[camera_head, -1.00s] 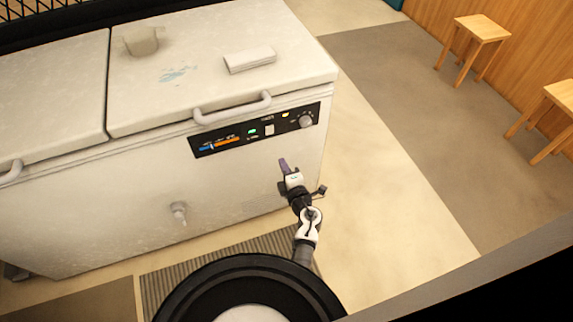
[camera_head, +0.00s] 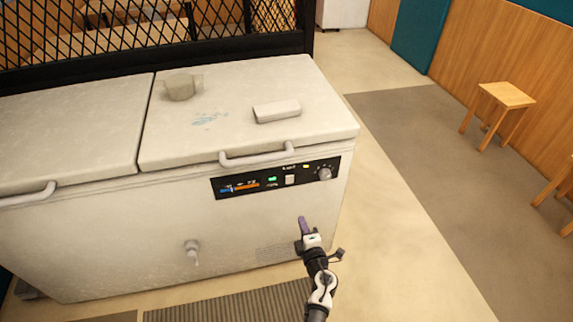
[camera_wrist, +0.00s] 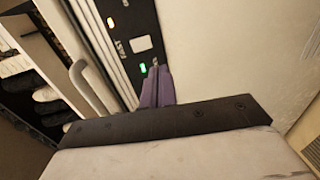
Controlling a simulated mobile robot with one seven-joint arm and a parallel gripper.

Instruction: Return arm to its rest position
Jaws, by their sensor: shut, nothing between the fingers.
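My gripper (camera_head: 303,226) is in front of the right part of a white chest freezer (camera_head: 150,247), below its control panel (camera_head: 277,178). Its purple fingers point up toward the panel. In the wrist view the purple fingers of my gripper (camera_wrist: 157,88) are together, with nothing between them. The freezer's front and the panel with green and orange lights (camera_wrist: 120,45) show beyond them. I cannot tell how far the fingertips are from the freezer front.
The freezer lids are closed, with handles (camera_head: 258,157) sticking out in front. A small box (camera_head: 277,111) and a cup-like object (camera_head: 181,87) sit on top. A wooden stool (camera_head: 506,96) stands at the right. Open floor (camera_head: 410,240) lies right of the freezer.

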